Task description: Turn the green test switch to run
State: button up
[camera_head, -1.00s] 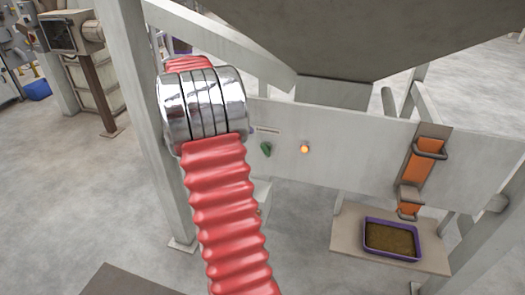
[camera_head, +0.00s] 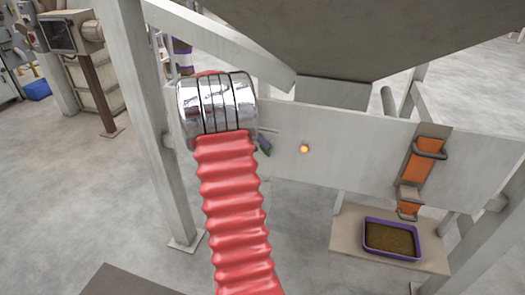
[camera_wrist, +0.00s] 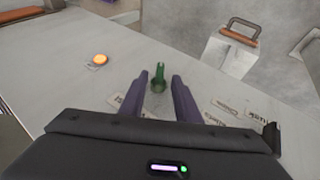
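The green test switch (camera_wrist: 158,80) stands out from a pale grey panel (camera_wrist: 70,80) in the wrist view. My gripper (camera_wrist: 160,76) is open, with one dark purple finger on each side of the switch and a visible gap to it on both sides. Whether the tips reach as deep as the handle I cannot tell. In the head view, my arm's end and a dark finger (camera_head: 264,145) cover most of the switch. Small printed labels (camera_wrist: 228,108) lie around the switch, partly behind the fingers and too small to read surely.
A lit orange lamp (camera_head: 304,149) sits on the panel right of the switch in the head view. Further right is an orange sight strip with handles (camera_head: 418,170). A purple-rimmed tray (camera_head: 368,246) stands below. A frame post (camera_head: 150,120) rises close left of my arm.

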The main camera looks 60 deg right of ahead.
aim_at(262, 149)
jog(key=shift+x, duration=1.95)
jog(key=shift+c, duration=0.2)
grip_shut()
jog(key=shift+a, duration=0.25)
jog(key=shift+d, duration=0.15)
